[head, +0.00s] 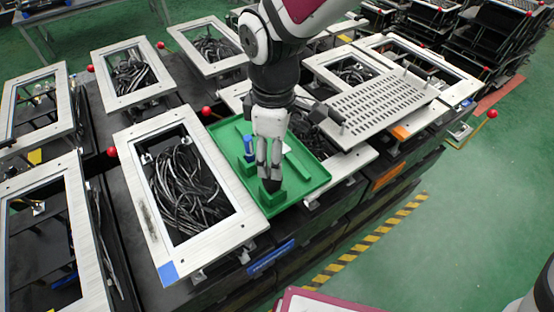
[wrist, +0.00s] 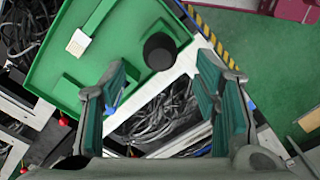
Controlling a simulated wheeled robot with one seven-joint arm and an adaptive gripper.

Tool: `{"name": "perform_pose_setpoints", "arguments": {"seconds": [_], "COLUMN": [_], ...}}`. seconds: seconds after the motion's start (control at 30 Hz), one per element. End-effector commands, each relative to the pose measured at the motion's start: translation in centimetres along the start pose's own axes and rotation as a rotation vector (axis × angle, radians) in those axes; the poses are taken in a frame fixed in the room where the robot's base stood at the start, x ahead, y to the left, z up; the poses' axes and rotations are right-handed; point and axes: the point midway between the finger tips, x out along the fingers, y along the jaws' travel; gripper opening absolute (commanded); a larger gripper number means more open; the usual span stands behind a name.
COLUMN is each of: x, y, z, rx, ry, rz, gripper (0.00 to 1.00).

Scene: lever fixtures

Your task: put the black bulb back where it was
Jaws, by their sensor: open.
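The black bulb (head: 267,184) stands at the near end of the green tray (head: 318,178), at a small green block (head: 273,198). In the wrist view the bulb (wrist: 160,52) is a dark round shape with the green block (wrist: 178,36) around or under it; I cannot tell how deep it sits. My gripper (head: 268,163) points down just above the bulb. In the wrist view its two fingers are apart and empty (wrist: 163,64), with the bulb seen just past the gap between their tips. The fingers hide part of the bulb's top in the head view.
A blue piece (head: 249,147) stands in another green holder, and a white piece (wrist: 78,42) lies in the tray. Framed openings with black cables (head: 188,188) and red-knobbed levers (head: 113,151) surround it. A perforated plate (head: 380,105) lies right. Green floor is open at right.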

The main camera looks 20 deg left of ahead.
Motion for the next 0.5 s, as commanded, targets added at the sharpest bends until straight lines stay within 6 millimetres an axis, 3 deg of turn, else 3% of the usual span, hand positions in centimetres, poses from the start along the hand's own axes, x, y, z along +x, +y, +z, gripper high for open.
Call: {"name": "perform_pose_setpoints", "arguments": {"seconds": [0.2, 0.5], "x": [-3.0, -3.8], "y": [0.1, 0.0], "z": [0.0, 0.0], "rx": [0.000, 0.000], "ry": [0.001, 0.000], "rz": [0.002, -0.001], "gripper": [0.56, 0.56]}}
